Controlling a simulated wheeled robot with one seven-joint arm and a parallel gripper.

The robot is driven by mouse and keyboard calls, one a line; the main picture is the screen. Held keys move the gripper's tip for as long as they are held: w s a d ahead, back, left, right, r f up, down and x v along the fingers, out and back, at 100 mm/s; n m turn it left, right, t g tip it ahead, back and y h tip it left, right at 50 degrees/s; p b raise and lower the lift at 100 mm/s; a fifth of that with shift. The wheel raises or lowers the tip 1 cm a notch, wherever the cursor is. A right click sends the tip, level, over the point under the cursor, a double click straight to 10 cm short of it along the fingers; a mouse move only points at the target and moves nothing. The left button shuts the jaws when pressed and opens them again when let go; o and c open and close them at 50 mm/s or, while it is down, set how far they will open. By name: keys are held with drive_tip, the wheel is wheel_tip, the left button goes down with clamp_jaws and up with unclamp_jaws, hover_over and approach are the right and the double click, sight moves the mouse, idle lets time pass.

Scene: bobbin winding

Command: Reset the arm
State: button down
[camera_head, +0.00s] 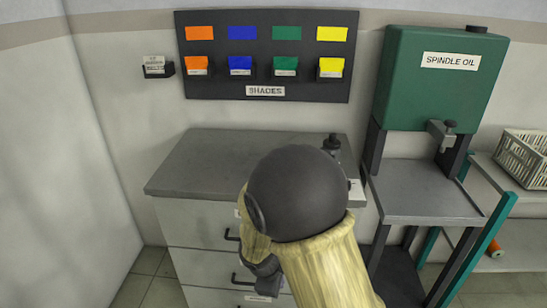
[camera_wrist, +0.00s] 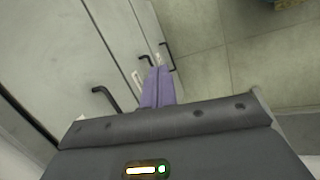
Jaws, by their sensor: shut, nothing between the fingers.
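My gripper (camera_wrist: 157,86) shows in the wrist view as two purple fingers lying together, shut and empty. The fingers point along the front of the grey drawer cabinet (camera_wrist: 62,42), near its dark handles. In the head view my arm, with a round dark joint and yellowish sleeve, rises in front of the drawer cabinet (camera_head: 190,222) and covers its right part.
A shade board (camera_head: 265,104) with coloured cards hangs on the wall above the cabinet. A green spindle oil tank (camera_head: 425,95) stands over a grey shelf (camera_head: 425,203) at right.

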drive_tip(key=s+d+r+m+y, duration=0.1)
drive_tip(key=s+d+r+m, duration=0.35)
drive_tip(key=d+m, duration=0.3)
drive_tip(key=s+d+r+m+y, duration=0.2)
drive_tip(key=s+d+r+m, duration=0.25)
drive_tip(key=d+m, duration=0.3)
wheel_tip(320, 180, up, 16)
drive_tip(key=p, duration=1.6)
drive_tip(key=shift+a, duration=0.3)
drive_tip(key=shift+r, duration=0.1)
drive_tip(key=shift+s, duration=0.1)
